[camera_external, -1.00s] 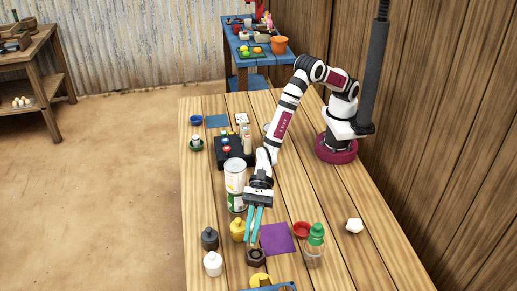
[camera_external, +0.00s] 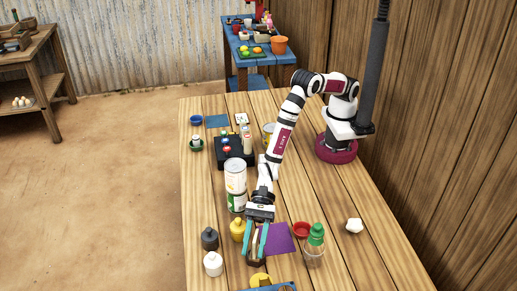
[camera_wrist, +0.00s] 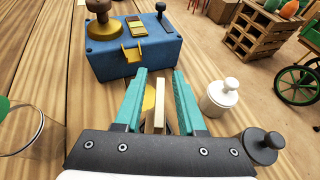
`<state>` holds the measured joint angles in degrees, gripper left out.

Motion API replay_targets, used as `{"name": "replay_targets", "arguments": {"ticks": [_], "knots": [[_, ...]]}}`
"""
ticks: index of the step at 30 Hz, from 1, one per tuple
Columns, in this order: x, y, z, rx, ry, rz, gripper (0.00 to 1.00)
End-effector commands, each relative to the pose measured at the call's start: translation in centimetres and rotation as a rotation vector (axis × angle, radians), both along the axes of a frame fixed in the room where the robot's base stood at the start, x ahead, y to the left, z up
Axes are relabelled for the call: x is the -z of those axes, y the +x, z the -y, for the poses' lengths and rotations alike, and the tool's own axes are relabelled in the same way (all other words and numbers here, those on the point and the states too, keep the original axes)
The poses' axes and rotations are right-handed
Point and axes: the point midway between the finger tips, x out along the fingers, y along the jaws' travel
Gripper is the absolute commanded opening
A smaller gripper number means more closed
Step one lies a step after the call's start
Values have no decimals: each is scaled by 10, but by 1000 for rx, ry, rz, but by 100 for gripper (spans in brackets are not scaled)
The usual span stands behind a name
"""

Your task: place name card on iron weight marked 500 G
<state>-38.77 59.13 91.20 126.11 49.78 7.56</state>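My gripper (camera_external: 257,245) points down near the front of the wooden table. Its teal fingers are apart. In the wrist view my gripper (camera_wrist: 160,100) has a thin, pale upright piece, apparently the name card (camera_wrist: 160,108), between its fingers with a gap on each side. A yellowish surface shows beside it. The dark iron weight (camera_external: 255,258) is at the fingertips in the external view, partly covered by them. Its marking cannot be read. I cannot tell whether the card rests on it.
Yellow (camera_external: 237,230), black (camera_external: 210,239) and white (camera_external: 213,264) knobbed pieces stand left. Stacked cans (camera_external: 235,183) stand behind. A blue box (camera_wrist: 135,50) is ahead.

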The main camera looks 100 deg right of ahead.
Motion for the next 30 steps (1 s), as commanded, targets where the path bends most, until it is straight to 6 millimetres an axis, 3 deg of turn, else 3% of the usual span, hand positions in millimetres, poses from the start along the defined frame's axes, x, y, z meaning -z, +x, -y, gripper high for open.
{"name": "replay_targets", "arguments": {"ticks": [5, 18, 27, 29, 30], "knots": [[-5, 0, 1, 0, 1, 2, 39], [-42, -34, 85, 3, 0, 1, 39], [-51, -43, 103, -2, 1, 3, 39], [-63, -46, 105, -36, 3, 30, 39], [-82, -53, 109, -92, 2, 71, 39]]}}
